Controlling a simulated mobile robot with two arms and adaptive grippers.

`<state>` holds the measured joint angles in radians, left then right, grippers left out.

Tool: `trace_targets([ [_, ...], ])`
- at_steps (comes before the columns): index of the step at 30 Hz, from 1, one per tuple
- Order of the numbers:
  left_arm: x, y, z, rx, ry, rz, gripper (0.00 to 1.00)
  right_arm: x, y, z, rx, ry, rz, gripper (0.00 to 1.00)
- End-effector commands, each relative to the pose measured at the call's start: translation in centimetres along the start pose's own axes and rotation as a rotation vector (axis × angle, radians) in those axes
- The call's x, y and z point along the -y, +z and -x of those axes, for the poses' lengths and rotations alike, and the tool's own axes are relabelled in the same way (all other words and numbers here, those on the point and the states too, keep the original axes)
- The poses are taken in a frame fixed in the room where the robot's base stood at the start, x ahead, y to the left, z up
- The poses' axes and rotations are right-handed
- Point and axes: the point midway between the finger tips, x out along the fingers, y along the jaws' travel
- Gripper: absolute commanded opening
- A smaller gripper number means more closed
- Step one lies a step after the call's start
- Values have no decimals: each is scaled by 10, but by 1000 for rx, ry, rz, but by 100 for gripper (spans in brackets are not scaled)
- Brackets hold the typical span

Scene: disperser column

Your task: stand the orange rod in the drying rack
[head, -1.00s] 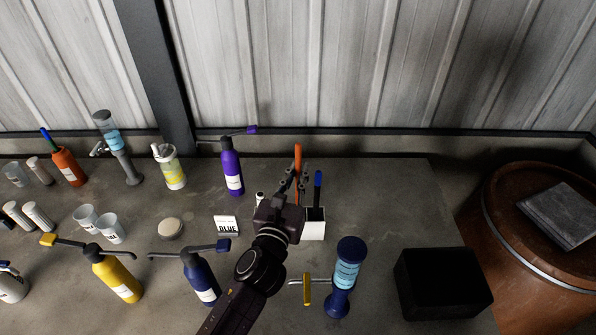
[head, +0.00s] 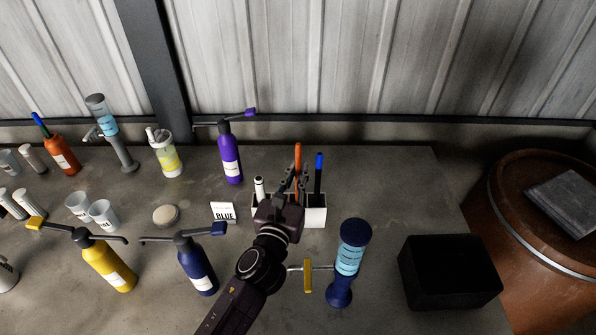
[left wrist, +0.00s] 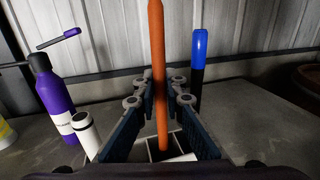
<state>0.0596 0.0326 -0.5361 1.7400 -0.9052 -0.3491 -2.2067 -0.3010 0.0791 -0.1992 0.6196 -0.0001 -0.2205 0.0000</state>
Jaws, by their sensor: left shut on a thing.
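The orange rod (head: 297,160) stands upright between the fingers of my left gripper (head: 292,185), which is shut on it. It also shows in the left wrist view (left wrist: 158,70), with its lower end over a dark opening of the white drying rack (head: 316,217). I cannot tell how far into the opening that end reaches. The rack's near middle is hidden behind my gripper in the head view. A blue-topped black rod (head: 319,172) stands at the rack's right side, and a white rod with a dark band (head: 259,189) stands at its left. My right gripper is not in view.
A navy bottle (head: 196,265), a blue column with a tap (head: 349,260) and a black box (head: 450,272) stand in front. Bench space right of the rack is clear.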

Motion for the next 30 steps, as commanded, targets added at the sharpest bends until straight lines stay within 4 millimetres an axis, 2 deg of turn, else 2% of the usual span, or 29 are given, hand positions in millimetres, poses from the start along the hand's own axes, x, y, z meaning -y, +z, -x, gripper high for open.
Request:
trace_targets([
  [1,0,0,0,1,0,0,0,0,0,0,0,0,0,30],
  [2,0,0,0,1,0,0,11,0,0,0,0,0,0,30],
  [7,0,0,0,1,0,0,29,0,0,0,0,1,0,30],
  [16,0,0,1,0,0,1,30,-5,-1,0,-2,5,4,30],
  [20,0,-1,11,-1,-1,0,30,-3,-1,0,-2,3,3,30],
  [30,0,-2,81,-4,0,0,30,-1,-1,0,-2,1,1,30],
])
